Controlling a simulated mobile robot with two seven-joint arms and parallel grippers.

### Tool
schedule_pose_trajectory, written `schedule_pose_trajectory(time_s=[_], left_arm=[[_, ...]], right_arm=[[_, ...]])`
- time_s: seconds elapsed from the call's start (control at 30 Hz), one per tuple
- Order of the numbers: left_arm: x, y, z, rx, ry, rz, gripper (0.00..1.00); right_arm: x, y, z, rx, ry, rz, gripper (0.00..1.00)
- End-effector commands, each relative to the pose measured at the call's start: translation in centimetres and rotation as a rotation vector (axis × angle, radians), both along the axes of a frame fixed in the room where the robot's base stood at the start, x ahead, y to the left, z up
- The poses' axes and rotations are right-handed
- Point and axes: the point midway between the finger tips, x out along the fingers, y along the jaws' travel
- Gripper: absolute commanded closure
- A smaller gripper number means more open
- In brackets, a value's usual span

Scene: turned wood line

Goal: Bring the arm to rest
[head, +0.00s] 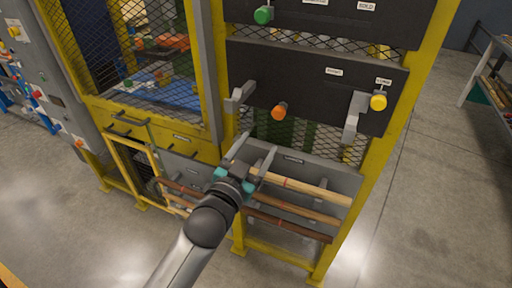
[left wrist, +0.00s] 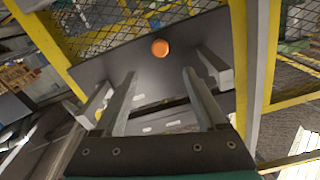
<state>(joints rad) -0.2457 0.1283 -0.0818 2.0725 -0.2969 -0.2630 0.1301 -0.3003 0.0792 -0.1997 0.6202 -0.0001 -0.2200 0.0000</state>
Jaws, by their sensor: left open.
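My left gripper (head: 252,159) is open, with its two fingers apart and nothing seen between them. In the head view it stands in front of the lower grey rack panel, close to the upper left end of the turned wood rods. In the left wrist view its fingers (left wrist: 158,90) point toward a dark panel with an orange knob (left wrist: 160,47). The same orange knob (head: 279,112) shows in the head view, above and right of the gripper. My right gripper is not in view.
Several wooden rods (head: 300,187) rest on the lower rack. Grey brackets (head: 357,115) stick out from the dark panel (head: 310,82), beside a yellow knob (head: 379,102). A green knob (head: 263,15) is higher up. Yellow posts (head: 388,150) frame the machine. Floor (head: 420,200) at right is clear.

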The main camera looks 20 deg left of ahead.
Motion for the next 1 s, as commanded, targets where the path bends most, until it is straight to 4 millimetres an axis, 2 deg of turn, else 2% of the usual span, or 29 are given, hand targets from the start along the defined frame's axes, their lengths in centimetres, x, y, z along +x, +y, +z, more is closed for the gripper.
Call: schedule_pose_trajectory(time_s=[0.4, 0.47, 0.53, 0.57, 0.67, 0.7, 0.77, 0.8, 0.87, 0.9, 1.0], left_arm=[[0.0, 0.0, -0.1, -0.001, 0.002, 0.001, 0.27], [0.0, 0.0, -0.9, -0.001, 0.017, 0.0, 0.27], [0.1, 0.0, -3.0, -0.002, 0.055, -0.001, 0.27], [0.1, -0.1, -4.4, -0.003, 0.08, -0.001, 0.27], [-0.4, -0.2, -10.6, -0.009, 0.198, -0.002, 0.27], [-0.9, -0.2, -13.7, -0.011, 0.255, -0.003, 0.27], [-1.9, -0.3, -18.3, -0.016, 0.343, -0.004, 0.27], [-2.8, -0.4, -21.2, -0.018, 0.402, -0.005, 0.27], [-4.4, -0.4, -25.6, -0.021, 0.489, -0.004, 0.27], [-5.6, -0.4, -28.4, -0.023, 0.546, -0.003, 0.27], [-9.3, -0.4, -35.1, -0.028, 0.691, 0.0, 0.27]], right_arm=[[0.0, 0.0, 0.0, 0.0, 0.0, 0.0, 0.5], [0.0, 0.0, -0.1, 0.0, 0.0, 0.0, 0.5], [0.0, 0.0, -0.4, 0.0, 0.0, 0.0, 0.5], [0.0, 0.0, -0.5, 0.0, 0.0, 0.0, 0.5], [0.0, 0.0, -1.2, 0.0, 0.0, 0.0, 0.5], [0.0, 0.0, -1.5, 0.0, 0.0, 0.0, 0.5], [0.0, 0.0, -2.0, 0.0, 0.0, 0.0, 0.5], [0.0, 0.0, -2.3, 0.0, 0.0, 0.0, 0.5], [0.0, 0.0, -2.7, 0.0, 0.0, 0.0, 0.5], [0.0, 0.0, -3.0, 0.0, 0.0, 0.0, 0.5], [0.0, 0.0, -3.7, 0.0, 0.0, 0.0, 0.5]])
